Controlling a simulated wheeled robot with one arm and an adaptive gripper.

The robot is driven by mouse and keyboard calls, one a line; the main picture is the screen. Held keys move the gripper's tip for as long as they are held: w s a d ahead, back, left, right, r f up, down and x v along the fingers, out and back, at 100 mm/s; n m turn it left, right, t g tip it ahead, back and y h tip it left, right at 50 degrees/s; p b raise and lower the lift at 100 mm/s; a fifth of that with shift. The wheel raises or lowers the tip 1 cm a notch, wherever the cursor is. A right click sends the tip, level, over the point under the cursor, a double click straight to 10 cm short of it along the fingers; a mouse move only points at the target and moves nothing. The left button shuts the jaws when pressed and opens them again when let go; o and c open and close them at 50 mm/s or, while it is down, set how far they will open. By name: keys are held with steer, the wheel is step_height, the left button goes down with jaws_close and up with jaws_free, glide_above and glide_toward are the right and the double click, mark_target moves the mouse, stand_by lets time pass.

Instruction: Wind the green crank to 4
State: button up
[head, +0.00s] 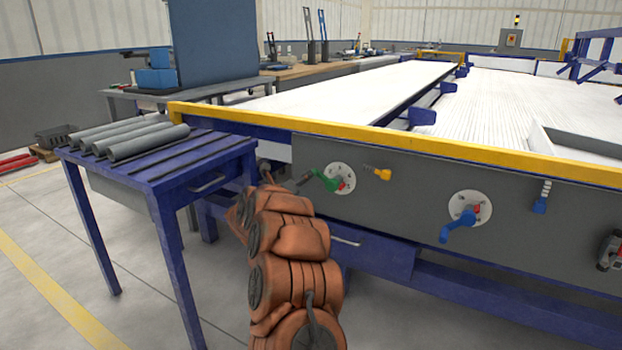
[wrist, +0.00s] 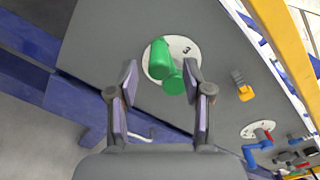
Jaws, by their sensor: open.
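The green crank (head: 327,180) sits on a pale round dial (head: 342,178) on the grey panel at the front of the long bench. In the wrist view the green crank (wrist: 163,62) lies ahead of my gripper, and the dial (wrist: 182,47) shows a mark that looks like 3. Other dial marks are hidden or too small to read. My gripper (wrist: 161,72) is open, with one finger on each side of the crank's lower end. I cannot tell whether either finger touches it. In the head view my gripper (head: 309,178) is close to the crank's left end.
A yellow-orange knob (head: 378,173) is just right of the dial. A blue crank (head: 463,222) on its own dial and a blue knob (head: 541,200) are farther right. A blue table (head: 160,175) with several grey pipes (head: 148,142) stands at left. A yellow rail (head: 400,142) runs above the panel.

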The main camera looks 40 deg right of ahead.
steer(key=shift+b+x, duration=0.7)
steer(key=shift+x, duration=2.45)
steer(key=shift+c, duration=0.2)
jaws_close()
